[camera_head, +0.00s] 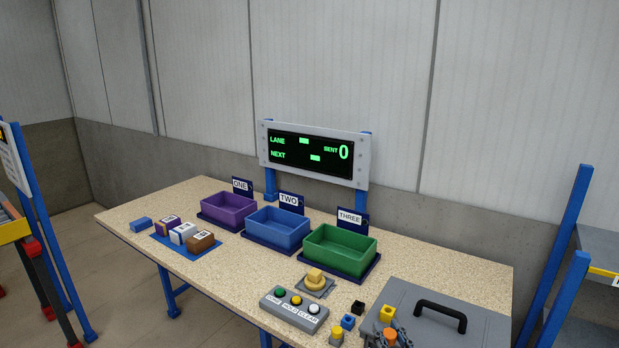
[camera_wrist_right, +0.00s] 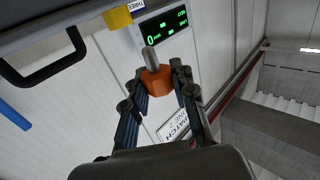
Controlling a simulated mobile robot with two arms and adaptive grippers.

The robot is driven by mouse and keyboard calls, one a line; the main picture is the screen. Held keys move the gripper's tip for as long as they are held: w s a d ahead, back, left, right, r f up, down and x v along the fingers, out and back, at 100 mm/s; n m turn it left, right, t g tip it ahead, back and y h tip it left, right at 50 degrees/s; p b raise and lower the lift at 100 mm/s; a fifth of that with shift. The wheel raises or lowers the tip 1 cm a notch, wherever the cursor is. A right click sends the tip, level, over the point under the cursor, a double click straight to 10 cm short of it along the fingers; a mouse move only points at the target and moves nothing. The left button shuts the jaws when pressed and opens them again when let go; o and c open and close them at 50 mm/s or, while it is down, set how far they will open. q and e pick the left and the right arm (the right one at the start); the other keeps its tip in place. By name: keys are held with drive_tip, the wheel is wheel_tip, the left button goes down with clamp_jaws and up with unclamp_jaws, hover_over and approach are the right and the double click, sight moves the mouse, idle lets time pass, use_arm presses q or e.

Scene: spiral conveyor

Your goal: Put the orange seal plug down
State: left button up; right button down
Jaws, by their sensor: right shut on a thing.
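The orange seal plug (camera_wrist_right: 160,82) is an orange block with a grey stem, held between the fingers of my right gripper (camera_wrist_right: 160,84) in the wrist view. In the head view my right gripper (camera_head: 388,338) shows at the bottom edge, shut on the plug (camera_head: 391,334), by the near left corner of the grey case. How high the plug is above the surface I cannot tell. My left gripper is not in view.
The grey case (camera_head: 460,320) with a black handle fills the table's right end; an orange-yellow block (camera_head: 387,313) sits by its edge. Small blue (camera_head: 348,321), black (camera_head: 357,307) and yellow (camera_head: 337,333) pieces lie left of it. A button box (camera_head: 294,308) and three bins stand further left.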

drive_tip(key=s+d+f+m+h+b, duration=0.1)
drive_tip(key=s+d+f+h+b, duration=0.1)
drive_tip(key=s, duration=1.7)
drive_tip(key=shift+s+d+m+h, duration=0.15)
drive_tip(key=shift+s+m+h, duration=0.1)
drive_tip(key=shift+m+h, duration=0.15)
drive_tip(key=shift+f, duration=0.1)
